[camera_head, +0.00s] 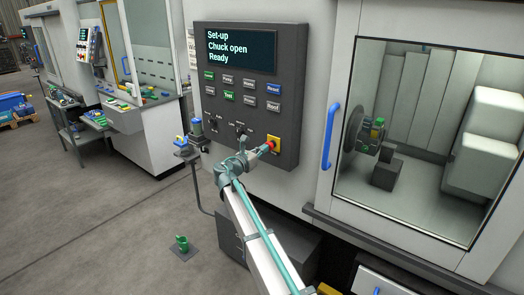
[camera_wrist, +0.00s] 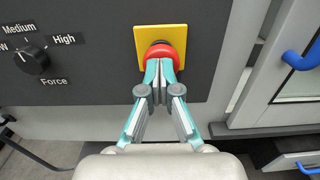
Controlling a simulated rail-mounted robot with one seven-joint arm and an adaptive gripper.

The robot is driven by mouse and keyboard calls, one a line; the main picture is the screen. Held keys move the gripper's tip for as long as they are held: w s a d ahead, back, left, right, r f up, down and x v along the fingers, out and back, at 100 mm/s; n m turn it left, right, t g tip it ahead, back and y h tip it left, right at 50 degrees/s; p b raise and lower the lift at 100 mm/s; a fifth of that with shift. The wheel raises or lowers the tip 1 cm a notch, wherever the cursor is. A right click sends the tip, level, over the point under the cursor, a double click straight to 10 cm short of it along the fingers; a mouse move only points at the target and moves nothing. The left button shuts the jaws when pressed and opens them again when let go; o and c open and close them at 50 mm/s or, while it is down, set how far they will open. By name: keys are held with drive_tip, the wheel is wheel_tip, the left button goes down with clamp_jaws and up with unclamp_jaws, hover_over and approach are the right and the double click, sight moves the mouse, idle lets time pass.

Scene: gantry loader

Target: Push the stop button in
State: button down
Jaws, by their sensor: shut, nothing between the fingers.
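The stop button (camera_wrist: 160,51) is a red mushroom head on a yellow square plate (camera_wrist: 178,33) at the lower right of the dark control panel (camera_head: 287,80). My gripper (camera_wrist: 159,64) is shut and empty, with its fingertips at the front of the red head in the wrist view. They overlap its lower middle and appear to touch it. In the head view my gripper (camera_head: 264,150) reaches the button (camera_head: 269,145) from the lower left. A dark collar shows above the red head. How far the button is pressed in I cannot tell.
A force knob (camera_wrist: 31,58) sits left of the button, and a blue door handle (camera_head: 330,136) is to its right. Rows of labelled keys and a screen (camera_head: 240,49) reading "Set-up, Chuck open, Ready" are above. A small stand (camera_head: 186,152) is left of the panel.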

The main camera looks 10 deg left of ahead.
drive_tip(key=shift+x, duration=0.9)
drive_tip(key=shift+a+r, duration=0.1)
drive_tip(key=shift+r, duration=0.05)
drive_tip(key=b+v, duration=0.2)
drive_tip(key=v, duration=1.2)
drive_tip(key=shift+s+b, duration=0.25)
drive_tip(key=shift+b, duration=0.15)
